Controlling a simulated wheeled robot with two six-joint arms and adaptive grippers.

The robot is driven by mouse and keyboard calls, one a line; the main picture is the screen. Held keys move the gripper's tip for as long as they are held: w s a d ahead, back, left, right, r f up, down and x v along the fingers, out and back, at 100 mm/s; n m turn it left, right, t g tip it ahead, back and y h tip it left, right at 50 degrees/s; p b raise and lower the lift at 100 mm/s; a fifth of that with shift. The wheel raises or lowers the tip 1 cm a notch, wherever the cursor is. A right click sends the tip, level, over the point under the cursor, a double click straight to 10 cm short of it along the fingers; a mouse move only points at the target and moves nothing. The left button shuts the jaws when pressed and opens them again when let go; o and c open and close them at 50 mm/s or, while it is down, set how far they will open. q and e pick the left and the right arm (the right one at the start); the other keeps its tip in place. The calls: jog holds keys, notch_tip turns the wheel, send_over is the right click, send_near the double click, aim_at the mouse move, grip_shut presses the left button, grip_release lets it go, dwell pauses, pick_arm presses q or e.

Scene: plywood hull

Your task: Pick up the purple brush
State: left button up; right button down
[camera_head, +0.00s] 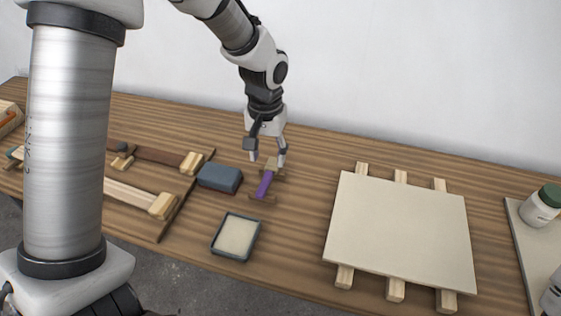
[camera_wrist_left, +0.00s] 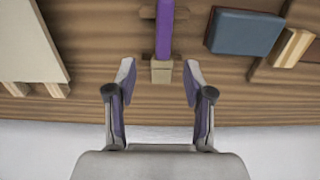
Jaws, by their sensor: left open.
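The purple brush (camera_head: 264,185) lies on small wooden rests on the table, with its pale block end toward the back. In the left wrist view the purple handle (camera_wrist_left: 165,28) and the pale end block (camera_wrist_left: 161,72) show between and beyond the fingertips. My left gripper (camera_head: 268,157) is above the brush's far end, pointing down, with its fingers apart and nothing between them. The fingers also show in the left wrist view (camera_wrist_left: 158,75), one on each side of the brush's line. My right gripper cannot be made out.
A blue-grey block (camera_head: 219,177) lies just left of the brush. A shallow tray (camera_head: 237,237) sits in front. A pale panel on wooden strips (camera_head: 401,232) lies to the right. A wooden rack (camera_head: 160,222) is at left, and a green-lidded jar (camera_head: 541,206) at far right.

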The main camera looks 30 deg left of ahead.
aim_at(265, 181)
pick_arm(q)
jog(key=f, duration=0.1)
jog(key=s+f, duration=0.1)
jog(key=f, duration=0.1)
jog(key=shift+s, duration=0.2)
jog(key=f, duration=0.4)
jog(key=shift+w+a+f, duration=0.15)
jog(key=shift+w, duration=0.15)
jog(key=shift+s, duration=0.2)
jog(key=c, duration=0.3)
grip_shut()
